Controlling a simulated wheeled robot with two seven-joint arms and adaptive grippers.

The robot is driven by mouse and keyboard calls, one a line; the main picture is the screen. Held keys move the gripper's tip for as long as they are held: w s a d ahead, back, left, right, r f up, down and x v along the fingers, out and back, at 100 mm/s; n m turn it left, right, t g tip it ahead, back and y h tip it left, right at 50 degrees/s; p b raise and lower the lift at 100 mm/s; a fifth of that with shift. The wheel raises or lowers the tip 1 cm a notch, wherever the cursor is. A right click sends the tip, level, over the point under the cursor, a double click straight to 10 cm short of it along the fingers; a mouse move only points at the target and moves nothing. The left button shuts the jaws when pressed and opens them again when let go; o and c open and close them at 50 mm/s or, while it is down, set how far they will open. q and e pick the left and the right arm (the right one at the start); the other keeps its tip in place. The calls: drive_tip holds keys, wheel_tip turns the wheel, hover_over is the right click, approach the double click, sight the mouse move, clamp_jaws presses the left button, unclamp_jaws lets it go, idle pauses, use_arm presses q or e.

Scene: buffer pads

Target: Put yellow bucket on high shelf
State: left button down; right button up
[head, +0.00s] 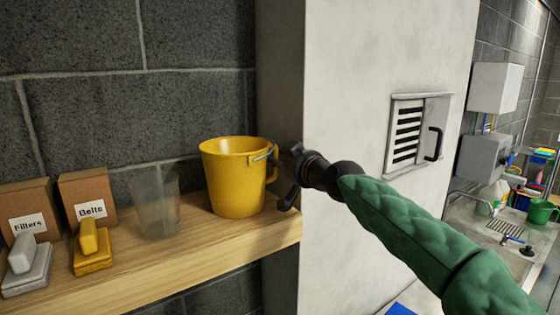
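The yellow bucket (235,180) stands upright on the wooden shelf (190,245), near its right end. It has a grey wire bail at the rim and a yellow side handle facing right. My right gripper (287,176) is just to the right of that handle, its dark fingers spread apart above and below. It looks open and empty; I cannot tell whether a finger touches the bucket. My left gripper is not in view.
A clear cup (155,202) stands close left of the bucket. Further left are a "Belts" box (84,192), a "Filters" box (27,202), a yellow pad (92,250) and a grey pad (25,267). A pale pillar (345,70) stands right of the shelf.

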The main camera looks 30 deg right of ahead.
drive_tip(key=o, duration=0.3)
drive_tip(key=shift+r, duration=0.2)
drive_tip(key=s+r+b, duration=0.1)
drive_tip(key=s, duration=1.1)
